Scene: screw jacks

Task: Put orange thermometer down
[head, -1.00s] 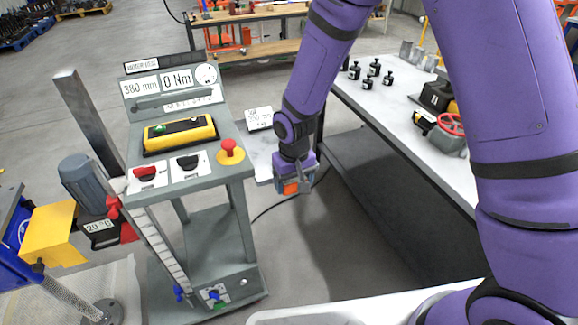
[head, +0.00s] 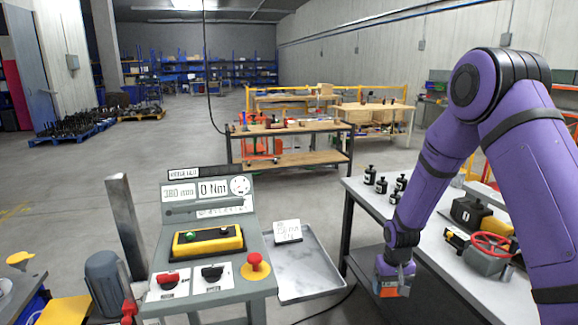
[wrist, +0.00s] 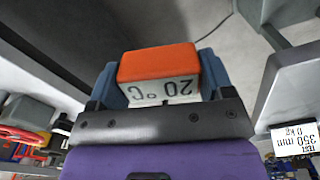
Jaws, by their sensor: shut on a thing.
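The orange thermometer (wrist: 160,72) is a small block with an orange side and a white face reading "20 °C", upside down in the wrist view. My gripper (wrist: 160,82) is shut on it, with a blue finger on each side. In the head view my gripper (head: 394,280) points down at the left edge of the right-hand table, and a bit of the orange thermometer (head: 388,289) shows at its tip. The thermometer is held in the air, apart from any surface that I can see.
The white-topped table (head: 430,232) at right bears black weights (head: 370,175), a dark block (head: 468,212) and a red handwheel device (head: 490,250). The control console (head: 210,250) stands left. A metal tray (head: 305,270) with a label plate (head: 287,231) lies between them.

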